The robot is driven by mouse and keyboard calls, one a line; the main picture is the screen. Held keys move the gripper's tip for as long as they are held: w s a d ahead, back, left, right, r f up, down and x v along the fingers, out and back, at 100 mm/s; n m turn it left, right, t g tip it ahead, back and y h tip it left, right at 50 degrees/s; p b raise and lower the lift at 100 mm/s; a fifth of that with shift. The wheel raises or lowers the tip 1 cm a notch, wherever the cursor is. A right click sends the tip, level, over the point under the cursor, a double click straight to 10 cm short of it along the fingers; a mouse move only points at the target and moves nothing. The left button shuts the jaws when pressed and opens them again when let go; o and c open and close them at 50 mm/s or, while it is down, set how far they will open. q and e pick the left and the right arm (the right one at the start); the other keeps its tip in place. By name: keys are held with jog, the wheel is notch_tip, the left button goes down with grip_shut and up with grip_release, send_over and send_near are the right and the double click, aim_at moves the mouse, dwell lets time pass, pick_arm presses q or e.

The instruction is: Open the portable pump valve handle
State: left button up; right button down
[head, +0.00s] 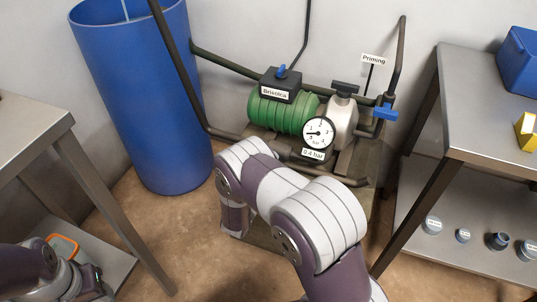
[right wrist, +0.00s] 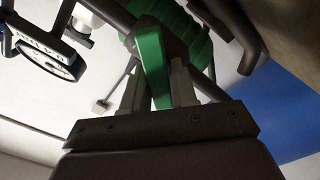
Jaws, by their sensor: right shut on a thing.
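The portable pump has a green ribbed motor (head: 280,112), a pale pump body (head: 341,120) and a round gauge (head: 318,133) with its needle pointing left. In the right wrist view a green valve handle (right wrist: 153,65) lies between the two pale fingers of my right gripper (right wrist: 158,88), which is shut on it. In the head view my right forearm hides this handle and gripper, low in front of the pump. The gauge also shows in the right wrist view (right wrist: 47,57). My left arm end (head: 85,280) is at the lower left; its fingers are not clear.
A blue lever (head: 385,112) sits by the Priming label (head: 374,59). Dark pipes (head: 225,62) run around the pump. A tall blue barrel (head: 140,100) stands left, a steel table (head: 480,95) right, another table (head: 30,130) at the left edge. Several caps lie on the right lower shelf (head: 470,215).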

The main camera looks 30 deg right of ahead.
jog(key=n+p, duration=0.2)
jog(key=n, duration=0.2)
jog(key=shift+f+n+p, duration=0.1)
jog(key=shift+n+p, duration=0.2)
jog(key=shift+p, duration=0.1)
jog(key=shift+a+f+n+p, duration=0.15)
jog(key=shift+n+p, duration=0.25)
jog(key=shift+n, duration=0.6)
jog(key=shift+d+f+n+p, duration=0.15)
jog(key=shift+n+p, duration=0.25)
jog(key=shift+n, duration=0.6)
jog(key=shift+a+f, duration=0.1)
jog(key=c, duration=1)
grip_release()
jog(key=shift+w, duration=0.1)
jog(key=shift+s+a, duration=0.3)
jog(key=shift+a, duration=0.1)
jog(key=p+v, duration=0.2)
jog(key=v, duration=0.9)
jog(key=shift+s+a, duration=0.25)
jog(key=shift+s, duration=0.05)
